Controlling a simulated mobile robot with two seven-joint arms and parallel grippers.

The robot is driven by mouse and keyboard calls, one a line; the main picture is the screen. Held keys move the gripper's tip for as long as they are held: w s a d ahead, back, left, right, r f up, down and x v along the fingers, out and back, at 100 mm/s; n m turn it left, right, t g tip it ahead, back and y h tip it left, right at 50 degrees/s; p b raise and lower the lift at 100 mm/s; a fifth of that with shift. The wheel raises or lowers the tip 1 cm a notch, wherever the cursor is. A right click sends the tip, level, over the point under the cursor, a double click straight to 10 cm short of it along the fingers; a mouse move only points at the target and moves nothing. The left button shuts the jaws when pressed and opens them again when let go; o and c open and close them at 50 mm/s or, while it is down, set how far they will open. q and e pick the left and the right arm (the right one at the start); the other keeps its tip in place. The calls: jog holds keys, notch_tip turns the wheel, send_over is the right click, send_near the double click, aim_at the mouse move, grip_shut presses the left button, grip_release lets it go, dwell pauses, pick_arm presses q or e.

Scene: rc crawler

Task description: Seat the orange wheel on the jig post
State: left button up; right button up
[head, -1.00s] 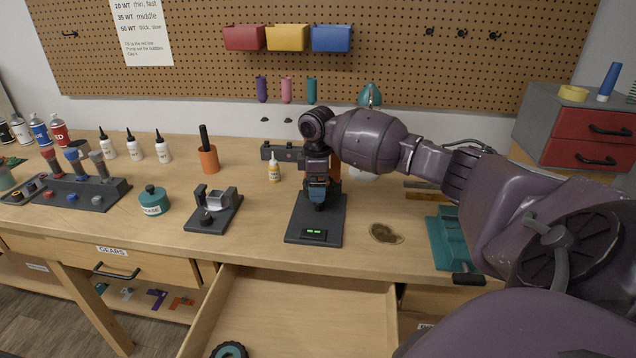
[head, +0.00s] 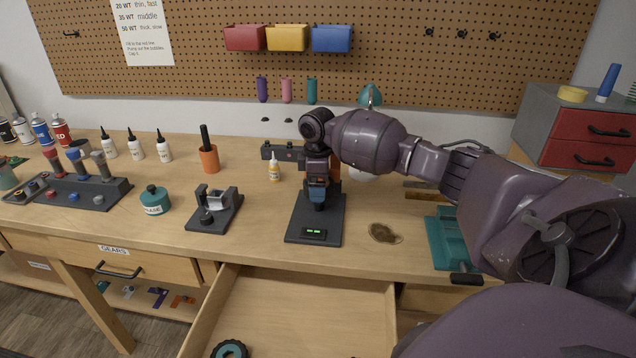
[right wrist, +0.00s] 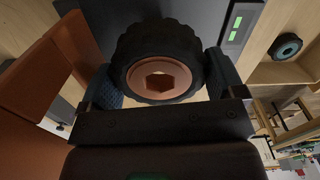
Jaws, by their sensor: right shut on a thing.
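My right gripper (head: 318,196) is over the dark plate (head: 302,225) with green lights at the middle of the bench. In the right wrist view my right gripper (right wrist: 165,85) is shut on the orange wheel (right wrist: 158,78), with one blue pad on each side of its black tyre. The wheel's orange hub and hexagonal hole face the wrist camera. The dark plate (right wrist: 195,18) lies beyond the wheel. No post shows under the wheel; the wheel and gripper would hide it there. I cannot tell whether the wheel touches anything below. My left gripper is out of view.
A small dark stand (head: 228,217) is to the left of the plate, beside a teal grease pot (head: 155,201). A brown stain (head: 385,233) and a teal tray (head: 443,243) are to the right. An open drawer (head: 300,305) juts out in front, with a teal-hubbed wheel (head: 230,349) inside.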

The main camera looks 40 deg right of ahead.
jog(key=shift+f, duration=0.9)
dwell(0.4)
jog(key=shift+f, duration=0.35)
jog(key=shift+f+b, duration=0.3)
jog(key=shift+f, duration=0.65)
jog(key=o, duration=0.7)
